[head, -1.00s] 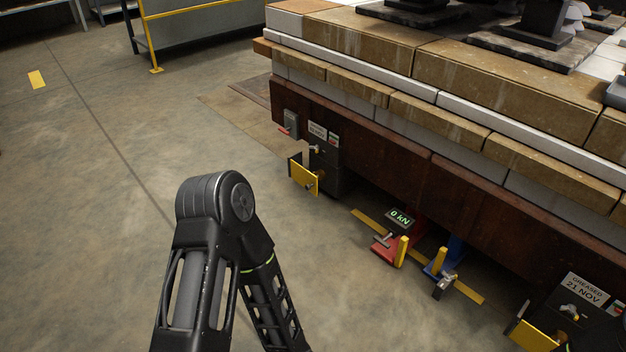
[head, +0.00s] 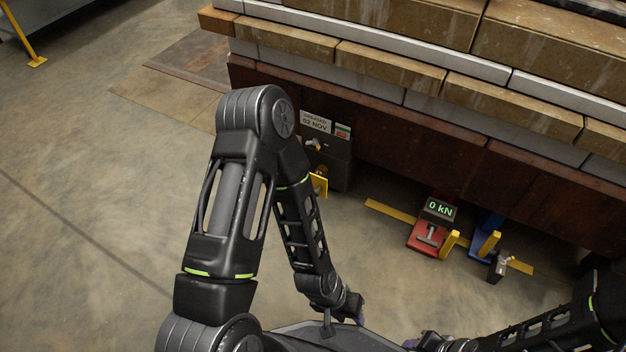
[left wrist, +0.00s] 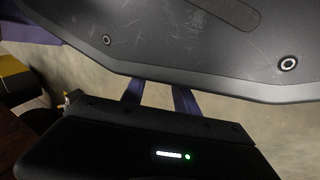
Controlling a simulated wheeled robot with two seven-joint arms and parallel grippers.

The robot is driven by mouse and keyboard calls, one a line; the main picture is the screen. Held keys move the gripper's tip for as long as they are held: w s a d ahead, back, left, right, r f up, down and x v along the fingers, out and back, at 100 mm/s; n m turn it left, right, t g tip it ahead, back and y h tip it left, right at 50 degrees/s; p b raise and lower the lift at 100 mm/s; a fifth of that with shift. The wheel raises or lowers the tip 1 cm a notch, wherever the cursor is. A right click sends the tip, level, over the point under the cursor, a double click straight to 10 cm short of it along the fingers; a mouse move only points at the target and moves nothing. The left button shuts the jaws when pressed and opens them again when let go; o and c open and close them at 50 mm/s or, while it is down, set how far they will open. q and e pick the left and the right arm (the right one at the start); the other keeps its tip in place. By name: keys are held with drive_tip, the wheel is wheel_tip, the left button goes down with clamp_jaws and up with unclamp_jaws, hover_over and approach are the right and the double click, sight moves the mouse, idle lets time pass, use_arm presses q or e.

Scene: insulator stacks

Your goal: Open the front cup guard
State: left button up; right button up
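A yellow guard plate (head: 320,184) shows at the dark unit (head: 335,160) under the left end of the rusty beam. My left arm hides most of the plate, so I cannot tell whether it is open. A brass-coloured fitting (head: 314,145) sits above it. My left gripper (head: 358,318) is low, in front of and apart from the unit. In the left wrist view its two purple fingers (left wrist: 158,96) stand apart with nothing between them; their tips are hidden. My right gripper (head: 412,344) is at the bottom edge, too small to read.
A red jack with a "0 kN" display (head: 440,210) and a blue jack (head: 487,235) stand on the floor at right. A small metal block (head: 497,266) is beside them. Heavy slabs on the rusty beam (head: 420,150) overhang the area.

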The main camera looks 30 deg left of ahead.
drive_tip(key=shift+a, duration=0.25)
